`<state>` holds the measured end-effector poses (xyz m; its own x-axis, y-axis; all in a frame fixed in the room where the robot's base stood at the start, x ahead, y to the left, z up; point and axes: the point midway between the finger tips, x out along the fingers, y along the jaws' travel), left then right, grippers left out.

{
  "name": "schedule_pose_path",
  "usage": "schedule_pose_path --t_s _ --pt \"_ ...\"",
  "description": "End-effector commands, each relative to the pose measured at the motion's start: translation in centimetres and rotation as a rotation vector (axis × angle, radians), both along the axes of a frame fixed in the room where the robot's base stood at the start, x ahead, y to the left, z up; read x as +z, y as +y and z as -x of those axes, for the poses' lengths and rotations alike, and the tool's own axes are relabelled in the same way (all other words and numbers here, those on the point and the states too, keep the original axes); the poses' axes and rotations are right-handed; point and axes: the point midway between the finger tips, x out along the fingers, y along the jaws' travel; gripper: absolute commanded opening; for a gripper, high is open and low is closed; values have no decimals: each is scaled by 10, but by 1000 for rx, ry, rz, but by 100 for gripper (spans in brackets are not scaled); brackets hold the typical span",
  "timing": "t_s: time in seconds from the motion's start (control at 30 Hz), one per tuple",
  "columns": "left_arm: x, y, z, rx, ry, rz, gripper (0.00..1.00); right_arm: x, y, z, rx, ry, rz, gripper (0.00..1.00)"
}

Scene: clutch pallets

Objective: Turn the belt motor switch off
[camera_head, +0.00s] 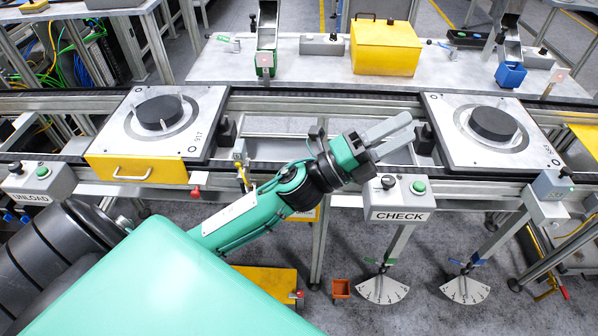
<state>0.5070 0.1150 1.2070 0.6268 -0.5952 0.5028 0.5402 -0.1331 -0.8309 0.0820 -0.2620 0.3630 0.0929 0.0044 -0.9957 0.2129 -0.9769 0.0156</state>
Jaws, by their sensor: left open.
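My left gripper (408,127) is open and empty above the front rail of the conveyor, between the two pallets, its fingers pointing right and slightly up. Below it stands the grey CHECK box (401,215), with a black rotary knob (388,182) and a green button (418,187). The gripper is apart from both controls. The UNLOAD box (38,183) at the far left has a black knob (15,168) and a green button. No label reading belt motor is legible, so I cannot tell which control is that switch. My right gripper is out of view.
A left pallet (205,105) and a right pallet (535,150), each bearing a black disc, sit on the conveyor. A yellow drawer (135,170) fronts the left one. Behind, a table (310,73) holds a yellow box (385,47).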

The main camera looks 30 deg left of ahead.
Motion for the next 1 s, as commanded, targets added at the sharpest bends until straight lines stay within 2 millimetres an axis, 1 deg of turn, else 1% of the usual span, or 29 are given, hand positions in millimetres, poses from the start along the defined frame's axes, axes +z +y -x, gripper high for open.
schedule_pose_path --t_s 0.03,0.07,0.1,0.17,0.27,0.3,0.37,0.47,0.57,0.6,0.67,0.73,0.77,0.8,0.87,0.9,1.0 --pt "7 -12 6 -45 -97 -92 56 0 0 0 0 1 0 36" --pt "9 -19 10 -73 -155 -151 56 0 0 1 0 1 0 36" --pt "11 -28 16 -111 -232 -227 56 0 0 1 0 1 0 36" --pt "9 -40 25 -168 -343 -347 56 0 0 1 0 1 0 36" --pt "-2 -54 38 -265 -518 -551 56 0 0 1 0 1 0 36" --pt "-8 -57 42 -304 -582 -636 56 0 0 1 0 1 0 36" --pt "-21 -58 47 -366 -672 -764 56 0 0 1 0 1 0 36" --pt "-45 -52 49 -469 -809 -982 56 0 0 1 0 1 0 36" --pt "-69 -34 46 -580 -918 -1203 56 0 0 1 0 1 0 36" --pt "-79 -23 42 -626 -954 -1294 56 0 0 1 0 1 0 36" --pt "-91 -4 37 -698 -995 -1430 56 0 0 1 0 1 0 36" --pt "-102 23 28 -786 -1028 -1588 56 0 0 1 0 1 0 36" --pt "-105 36 24 -825 -1034 -1656 56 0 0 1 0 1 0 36" --pt "-109 54 19 -879 -1038 -1744 56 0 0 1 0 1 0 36" --pt "-111 83 12 -958 -1031 -1870 56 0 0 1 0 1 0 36" --pt "-110 102 8 -1011 -1016 -1947 56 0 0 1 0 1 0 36" --pt "-104 144 0 -1128 -964 -2104 56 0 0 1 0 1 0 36"
